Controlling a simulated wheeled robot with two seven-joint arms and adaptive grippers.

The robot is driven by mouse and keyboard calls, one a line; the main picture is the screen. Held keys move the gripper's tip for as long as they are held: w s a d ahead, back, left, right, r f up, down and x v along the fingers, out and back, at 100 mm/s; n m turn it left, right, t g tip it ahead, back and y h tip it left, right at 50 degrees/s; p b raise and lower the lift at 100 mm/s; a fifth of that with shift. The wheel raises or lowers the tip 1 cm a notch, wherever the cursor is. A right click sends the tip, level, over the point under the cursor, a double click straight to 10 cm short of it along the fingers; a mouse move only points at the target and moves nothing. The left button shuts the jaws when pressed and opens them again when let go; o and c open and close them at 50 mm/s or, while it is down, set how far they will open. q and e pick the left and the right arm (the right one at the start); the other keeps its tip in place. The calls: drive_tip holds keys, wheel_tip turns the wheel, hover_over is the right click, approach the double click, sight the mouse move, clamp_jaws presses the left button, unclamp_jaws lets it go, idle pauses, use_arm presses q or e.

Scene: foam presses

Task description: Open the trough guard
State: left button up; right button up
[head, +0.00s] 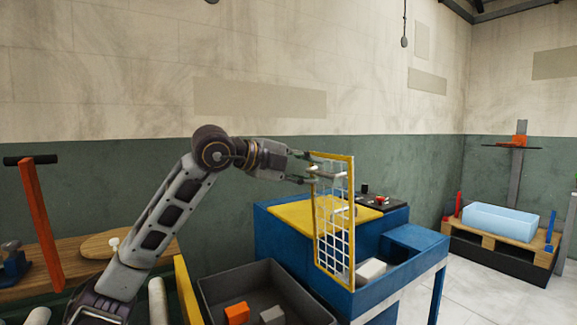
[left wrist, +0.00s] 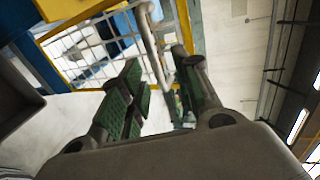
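The trough guard (head: 334,222) is a yellow-framed white mesh panel. It stands upright at the front of the blue press (head: 290,238), beside the trough. A pale bar handle (head: 326,174) is on its upper part; it also shows in the left wrist view (left wrist: 150,42). My left gripper (head: 308,167) is at the guard's upper left, by this handle. In the left wrist view its green-padded fingers (left wrist: 160,82) are apart, with the bar running between or just beyond their tips; contact cannot be told. My right gripper is not in view.
A dark crate (head: 212,283) with an orange block (head: 236,313) and a grey block (head: 272,315) stands in front. A whitish block (head: 370,270) lies in the trough. A control box (head: 367,201) is on the press. A pallet with a light blue block (head: 500,223) stands right.

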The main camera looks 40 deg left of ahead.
use_arm(q)
drive_tip(key=shift+v, duration=2.45)
